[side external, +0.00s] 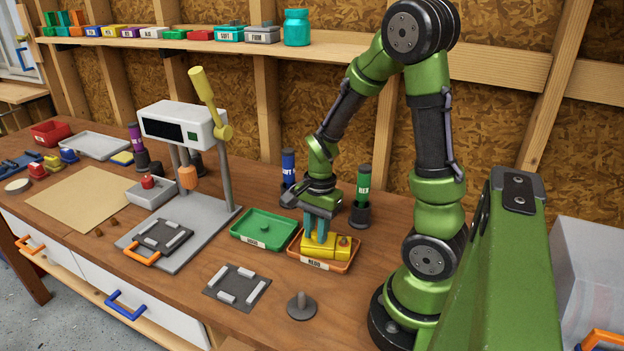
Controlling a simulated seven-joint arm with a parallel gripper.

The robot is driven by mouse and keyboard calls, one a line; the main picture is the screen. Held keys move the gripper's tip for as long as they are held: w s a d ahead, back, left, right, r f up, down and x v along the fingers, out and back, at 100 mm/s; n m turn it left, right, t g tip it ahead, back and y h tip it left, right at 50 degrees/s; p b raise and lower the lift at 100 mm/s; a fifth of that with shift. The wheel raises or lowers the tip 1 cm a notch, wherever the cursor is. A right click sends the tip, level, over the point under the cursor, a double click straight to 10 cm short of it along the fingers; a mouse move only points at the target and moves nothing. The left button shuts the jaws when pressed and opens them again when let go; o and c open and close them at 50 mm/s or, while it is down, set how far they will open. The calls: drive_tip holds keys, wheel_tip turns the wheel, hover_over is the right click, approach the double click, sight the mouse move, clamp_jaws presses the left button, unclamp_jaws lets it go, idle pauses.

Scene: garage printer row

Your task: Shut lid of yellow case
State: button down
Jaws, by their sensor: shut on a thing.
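A small yellow boxy object (341,252), which may be the yellow case, sits in an orange tray (325,266) with a label on its front. A brown knob-like bit shows on its right part. I cannot make out a separate lid or whether one is open. My gripper (318,238) points down over the left part of this tray, its teal fingers shut on a yellow part there. The fingers hide some of that part, and I cannot tell whether it is joined to the rest.
A green tray (264,230) stands just left of the orange tray. Upright blue (288,165) and green (363,182) tubes stand behind. A press (180,125) is further left.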

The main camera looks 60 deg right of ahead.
drive_tip(key=c, duration=0.9)
unclamp_jaws()
drive_tip(key=r, duration=0.5)
drive_tip(key=d+r, duration=0.1)
drive_tip(key=r, duration=1.1)
drive_tip(key=shift+s+d, duration=0.1)
drive_tip(key=shift+d, duration=0.25)
drive_tip(key=shift+f, duration=0.1)
drive_tip(key=a+r+n+t, duration=0.1)
drive_tip(key=a+n+t, duration=0.1)
drive_tip(key=a+n, duration=0.3)
drive_tip(key=a+r+n+t, duration=0.1)
drive_tip(key=a+n+t, duration=0.1)
drive_tip(key=a+n, duration=0.3)
drive_tip(key=s+a+n+t+y, duration=0.1)
drive_tip(key=a+n+t, duration=0.2)
drive_tip(key=a+n, duration=0.2)
drive_tip(key=shift+a+r+n, duration=0.15)
drive_tip(key=shift+r+n, duration=0.15)
drive_tip(key=shift+r, duration=0.1)
